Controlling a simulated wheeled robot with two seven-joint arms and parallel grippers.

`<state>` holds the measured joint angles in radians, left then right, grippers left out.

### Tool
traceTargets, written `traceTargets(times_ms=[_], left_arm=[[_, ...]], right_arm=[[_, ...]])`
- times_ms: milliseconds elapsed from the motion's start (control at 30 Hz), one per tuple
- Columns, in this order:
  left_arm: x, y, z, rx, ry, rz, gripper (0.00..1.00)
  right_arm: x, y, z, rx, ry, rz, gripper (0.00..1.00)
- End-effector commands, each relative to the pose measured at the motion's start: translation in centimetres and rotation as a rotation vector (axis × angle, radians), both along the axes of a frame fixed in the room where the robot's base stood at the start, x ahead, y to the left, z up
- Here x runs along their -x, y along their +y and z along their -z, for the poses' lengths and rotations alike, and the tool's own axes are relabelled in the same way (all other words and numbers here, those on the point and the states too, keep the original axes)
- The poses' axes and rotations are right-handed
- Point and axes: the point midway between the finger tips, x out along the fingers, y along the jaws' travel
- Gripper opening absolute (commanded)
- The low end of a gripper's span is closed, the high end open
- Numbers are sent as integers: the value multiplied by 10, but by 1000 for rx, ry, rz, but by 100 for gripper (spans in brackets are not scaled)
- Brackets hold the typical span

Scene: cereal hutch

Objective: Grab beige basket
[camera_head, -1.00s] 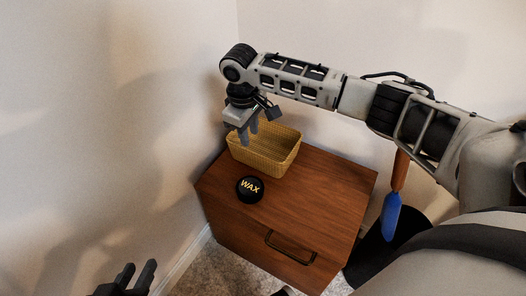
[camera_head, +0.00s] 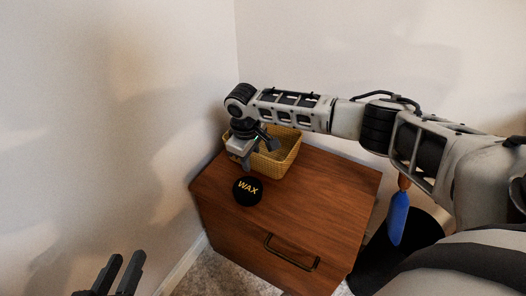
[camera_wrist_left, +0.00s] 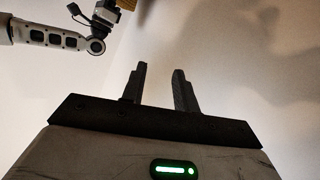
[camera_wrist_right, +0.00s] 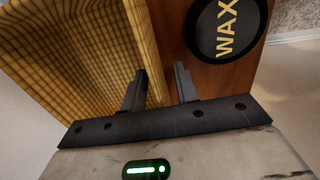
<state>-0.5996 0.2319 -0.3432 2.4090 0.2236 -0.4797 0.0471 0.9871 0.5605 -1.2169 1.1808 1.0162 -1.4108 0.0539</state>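The beige woven basket (camera_head: 287,155) stands on the back part of a brown wooden cabinet, partly hidden by my right gripper (camera_head: 247,165). My right gripper is open and points down at the basket's left side. In the right wrist view, the basket (camera_wrist_right: 65,50) fills the left part and its edge runs up to the gap between the open fingers (camera_wrist_right: 160,88). I cannot tell whether a finger touches it. My left gripper (camera_head: 122,272) is open and empty at the lower left, away from the cabinet; its fingers show apart in the left wrist view (camera_wrist_left: 160,85).
A round black WAX tin (camera_head: 247,191) lies on the cabinet top (camera_head: 315,190), just in front of the basket. The cabinet has a drawer handle (camera_head: 292,252). Walls stand behind and to the left. A blue object with a brown handle (camera_head: 398,217) is right of the cabinet.

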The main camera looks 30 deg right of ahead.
Motion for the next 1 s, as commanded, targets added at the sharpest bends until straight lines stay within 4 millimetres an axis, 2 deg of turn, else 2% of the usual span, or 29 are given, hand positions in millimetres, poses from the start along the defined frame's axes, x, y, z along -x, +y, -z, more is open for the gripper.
traceTargets(times_ms=[67,200,667,767,900,1000], left_arm=[[0,0,-2,0,-1,0,30],[0,0,-2,1,0,-1,30],[-4,0,-2,-6,-3,-3,30],[-4,1,-4,-20,-3,-4,30],[-4,3,-9,-61,-7,-6,30],[0,8,9,-106,87,-9,30]], right_arm=[[0,0,-1,-1,-1,0,30],[0,0,-1,-1,-1,0,0],[-1,0,-7,0,-2,1,0],[-1,0,-17,-1,-3,2,0],[0,0,-41,-1,-4,1,0],[19,-2,-63,0,-2,-1,0]])
